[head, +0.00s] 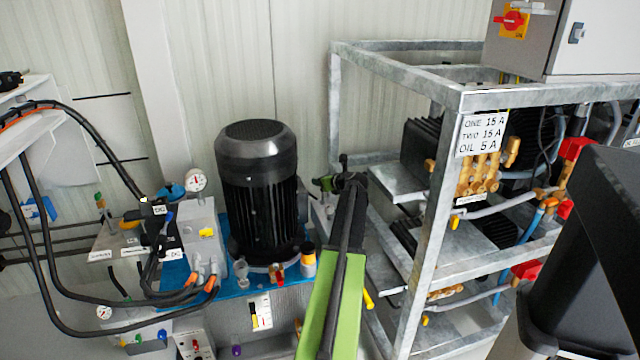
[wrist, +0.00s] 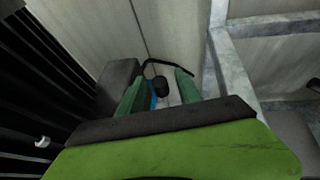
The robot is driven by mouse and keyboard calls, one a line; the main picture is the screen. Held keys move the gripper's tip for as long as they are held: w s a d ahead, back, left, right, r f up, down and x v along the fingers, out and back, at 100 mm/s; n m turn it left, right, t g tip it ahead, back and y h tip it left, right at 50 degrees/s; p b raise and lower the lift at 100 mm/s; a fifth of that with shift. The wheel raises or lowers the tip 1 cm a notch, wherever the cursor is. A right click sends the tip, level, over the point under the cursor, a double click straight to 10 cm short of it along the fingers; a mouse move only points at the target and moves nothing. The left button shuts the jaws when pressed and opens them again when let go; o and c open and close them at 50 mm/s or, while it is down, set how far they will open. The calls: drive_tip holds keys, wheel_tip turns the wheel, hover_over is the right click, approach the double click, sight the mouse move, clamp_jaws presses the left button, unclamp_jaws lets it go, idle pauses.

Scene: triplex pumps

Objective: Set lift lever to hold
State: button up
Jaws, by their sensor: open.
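My gripper (head: 338,184) is at the far end of my green and black arm, right of the big black motor. In the wrist view my gripper (wrist: 160,84) is open, with its two green fingers apart. A small black knob-like part (wrist: 162,88) shows between the fingers; I cannot tell its depth or whether it touches them. A white plate with a yellow handle (head: 255,317) is on the front of the unit, below the motor. I cannot read its marks, nor tell for sure which part is the lift lever.
The black motor (head: 257,185) stands on a blue base left of my gripper. A grey steel frame (head: 436,210) with pumps and brass fittings is on the right. Black hoses (head: 45,240) loop at the left. A grey cabinet with a red switch (head: 513,20) is top right.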

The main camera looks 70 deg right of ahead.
drive_tip(key=p+v, duration=0.6)
drive_tip(key=v, duration=1.1)
drive_tip(key=shift+p, duration=0.4)
